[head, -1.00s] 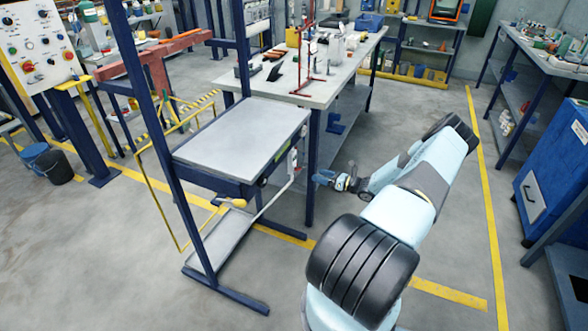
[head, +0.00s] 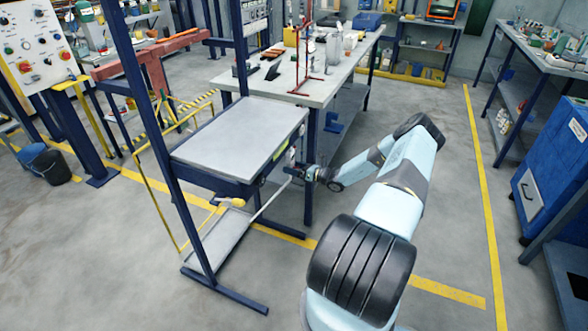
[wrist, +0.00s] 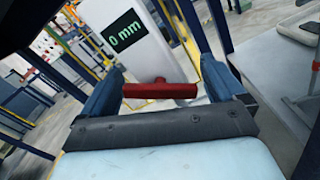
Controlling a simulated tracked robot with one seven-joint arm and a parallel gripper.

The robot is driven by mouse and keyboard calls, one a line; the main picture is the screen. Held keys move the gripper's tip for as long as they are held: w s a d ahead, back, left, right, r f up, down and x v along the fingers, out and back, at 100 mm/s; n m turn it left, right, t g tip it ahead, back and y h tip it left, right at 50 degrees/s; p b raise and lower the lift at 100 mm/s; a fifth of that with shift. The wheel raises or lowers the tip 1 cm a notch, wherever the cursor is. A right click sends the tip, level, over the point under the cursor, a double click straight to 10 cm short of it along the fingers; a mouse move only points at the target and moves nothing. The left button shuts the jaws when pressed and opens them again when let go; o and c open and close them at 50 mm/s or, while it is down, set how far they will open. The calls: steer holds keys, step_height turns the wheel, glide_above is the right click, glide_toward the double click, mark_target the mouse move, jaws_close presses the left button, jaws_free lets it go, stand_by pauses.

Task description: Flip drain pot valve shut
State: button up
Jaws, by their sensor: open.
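A red T-shaped handle (wrist: 160,90), which looks like the valve handle, sits in front of a pale panel (wrist: 165,55) with a "0 mm" display (wrist: 124,28) in the wrist view. My gripper (wrist: 157,62) is open, with one dark blue finger on each side of the red handle. I cannot tell whether either finger touches it. In the head view my gripper (head: 297,172) is at the right side of the grey-topped rack (head: 240,140), just below its top. There it hides most of the valve area.
A thin metal pipe (head: 270,202) slopes from the gripper area toward the lower shelf (head: 218,240). A yellow-ended part (head: 232,202) is beside it. A workbench (head: 330,85) with tools stands close behind. Open floor (head: 440,200) lies to the right.

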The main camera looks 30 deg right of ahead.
steer(key=c, duration=1)
steer(key=shift+a+f+n, duration=0.1)
steer(key=shift+n, duration=3.1)
steer(key=shift+s, duration=0.1)
steer(key=o, duration=1)
